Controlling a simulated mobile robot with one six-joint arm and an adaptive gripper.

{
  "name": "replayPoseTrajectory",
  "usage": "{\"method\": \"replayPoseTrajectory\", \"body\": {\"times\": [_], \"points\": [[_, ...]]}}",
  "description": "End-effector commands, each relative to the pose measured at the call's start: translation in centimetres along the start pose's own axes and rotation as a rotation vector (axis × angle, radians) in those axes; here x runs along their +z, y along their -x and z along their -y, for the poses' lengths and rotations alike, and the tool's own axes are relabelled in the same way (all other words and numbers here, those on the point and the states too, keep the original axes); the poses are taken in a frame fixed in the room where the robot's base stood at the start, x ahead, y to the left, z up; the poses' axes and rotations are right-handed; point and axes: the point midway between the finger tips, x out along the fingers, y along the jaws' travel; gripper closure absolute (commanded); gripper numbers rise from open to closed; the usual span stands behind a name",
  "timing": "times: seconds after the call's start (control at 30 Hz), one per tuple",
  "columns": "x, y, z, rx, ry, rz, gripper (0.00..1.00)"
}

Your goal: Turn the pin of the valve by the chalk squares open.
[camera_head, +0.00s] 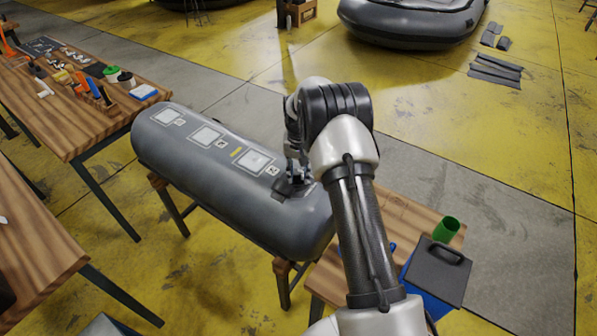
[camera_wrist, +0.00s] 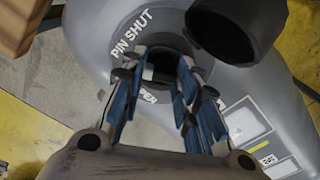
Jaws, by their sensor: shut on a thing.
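The grey inflatable tube (camera_head: 185,165) lies on wooden trestles, with pale chalk squares (camera_head: 207,135) in a row along its top. The valve (camera_wrist: 168,58) is a dark round fitting set in the tube, lettered "PIN SHUT" beside it; more lettering is partly hidden. My gripper (camera_head: 295,178) is at the tube's near right end, beside the last square. In the wrist view my gripper (camera_wrist: 160,78) has its blue-padded fingers on both sides of the valve's dark centre, shut on the pin. The pin itself is mostly hidden, so its turn position cannot be told.
A dark round cap-like part (camera_wrist: 237,28) stands close to the fingers in the wrist view. A workbench with tools (camera_head: 95,110) is at left. A wooden table (camera_head: 400,225) with a green cup (camera_head: 447,229) and a dark-lidded blue box (camera_head: 438,272) is at right.

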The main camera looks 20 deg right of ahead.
Motion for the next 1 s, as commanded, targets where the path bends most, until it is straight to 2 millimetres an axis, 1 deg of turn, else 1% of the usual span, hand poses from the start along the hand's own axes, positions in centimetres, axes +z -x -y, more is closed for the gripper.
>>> {"method": "replayPoseTrajectory", "body": {"times": [0.7, 1.0], "points": [[-0.23, 0.0, 0.09, 0.0, 0.677, 0.001, 0.95], [-0.3, -0.01, 0.16, 0.0, 0.903, 0.0, 0.95]]}}
